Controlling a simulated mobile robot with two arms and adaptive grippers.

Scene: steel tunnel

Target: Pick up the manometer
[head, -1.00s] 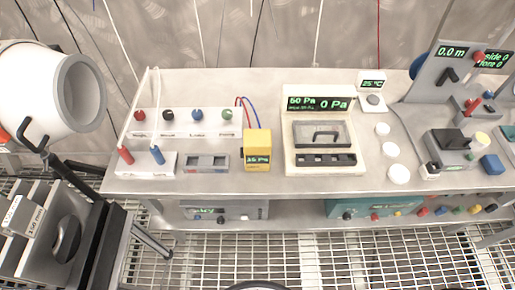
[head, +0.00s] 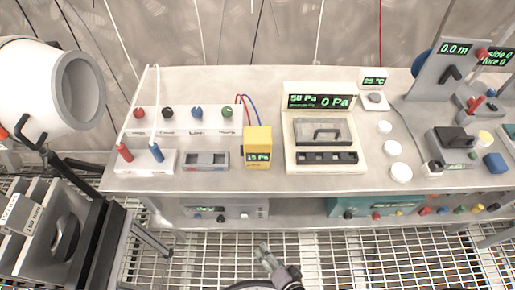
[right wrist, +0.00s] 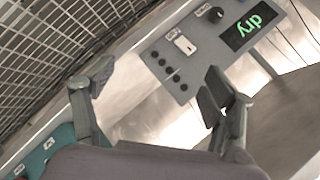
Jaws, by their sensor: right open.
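The manometer appears to be the yellow box (head: 257,142) with a small green Pa display, standing upright near the front edge of the bench in the head view. A red and a blue tube rise behind it. My right gripper (head: 264,252) is in front of and below the bench edge, apart from the yellow box. In the right wrist view the right gripper (right wrist: 155,80) has its fingers wide apart with nothing between them. The yellow box is not seen in that view. My left gripper is not in view.
A beige pressure unit (head: 320,168) stands right of the yellow box, and a grey tray (head: 206,168) lies left. White discs (head: 400,172) lie farther right. On the lower shelf is a grey box (head: 232,211), its "dry" display visible in the right wrist view (right wrist: 250,24). A teal box (head: 340,207) stands beside it.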

